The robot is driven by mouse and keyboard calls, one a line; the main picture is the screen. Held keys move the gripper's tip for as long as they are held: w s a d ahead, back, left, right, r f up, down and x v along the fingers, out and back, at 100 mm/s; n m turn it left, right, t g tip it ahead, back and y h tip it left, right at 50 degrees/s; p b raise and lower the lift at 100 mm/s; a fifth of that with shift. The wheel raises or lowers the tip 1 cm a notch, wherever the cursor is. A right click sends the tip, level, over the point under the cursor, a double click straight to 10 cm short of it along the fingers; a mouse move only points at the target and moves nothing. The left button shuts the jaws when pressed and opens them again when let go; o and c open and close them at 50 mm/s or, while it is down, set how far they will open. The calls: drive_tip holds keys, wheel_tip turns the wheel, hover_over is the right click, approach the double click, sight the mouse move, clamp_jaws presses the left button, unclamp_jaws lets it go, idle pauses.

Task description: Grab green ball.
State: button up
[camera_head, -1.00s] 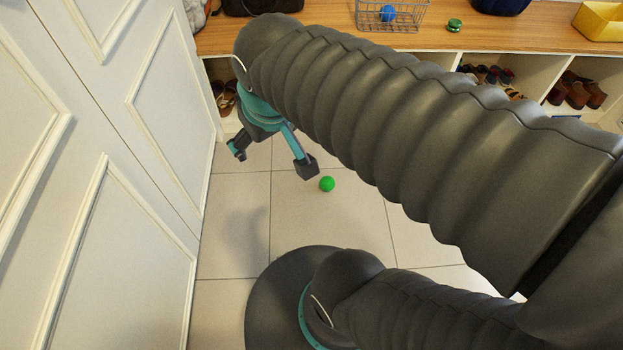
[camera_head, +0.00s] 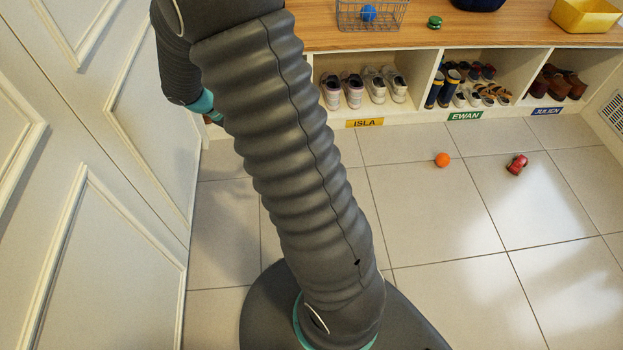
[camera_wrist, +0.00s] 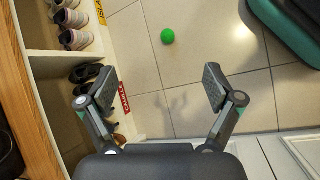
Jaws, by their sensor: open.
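The green ball (camera_wrist: 168,36) lies on the tiled floor in the wrist view, at the top middle, beyond my fingertips. My gripper (camera_wrist: 160,88) is open and empty in that view, its two fingers spread wide, with bare floor between them. The ball sits apart from both fingers, a little past the line between them. In the head view my arm hides the ball and nearly all of the gripper.
White panelled doors (camera_head: 85,150) stand close on the left. Shoe cubbies (camera_head: 470,85) under a wooden top line the back. An orange ball (camera_head: 442,160) and a red toy car (camera_head: 516,164) lie on the floor at right. Open tiles surround them.

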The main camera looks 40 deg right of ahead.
drive_tip(key=w+d+f+n+h, duration=0.2)
drive_tip(key=w+f+n, duration=0.1)
drive_tip(key=f, duration=0.8)
drive_tip(key=w+d+f+n+h, duration=0.2)
drive_tip(key=f+n, duration=0.1)
drive_tip(key=f, duration=0.8)
drive_tip(key=s+f+n, duration=0.1)
drive_tip(key=f+n, duration=0.1)
drive_tip(key=f, duration=0.4)
drive_tip(key=s+d+f+n+h+b, duration=0.1)
drive_tip(key=f+n, duration=0.1)
drive_tip(key=f, duration=0.5)
drive_tip(key=s+d+f+n+t+h, duration=0.1)
drive_tip(key=f+n, duration=0.1)
drive_tip(key=f, duration=0.4)
drive_tip(key=shift+d+f+n, duration=0.25)
drive_tip(key=shift+f+n, duration=0.05)
drive_tip(key=shift+f, duration=0.05)
drive_tip(key=shift+d+f, duration=0.2)
drive_tip(key=shift+d, duration=0.1)
drive_tip(key=x, duration=0.7)
drive_tip(key=shift+r, duration=0.15)
drive_tip(key=shift+w+r+x, duration=0.1)
drive_tip(key=shift+x, duration=1.45)
drive_tip(key=shift+w+r+x, duration=0.1)
drive_tip(key=shift+x, duration=1.4)
drive_tip(key=shift+d, duration=0.1)
drive_tip(key=shift+c, duration=0.3)
drive_tip(key=c, duration=1.2)
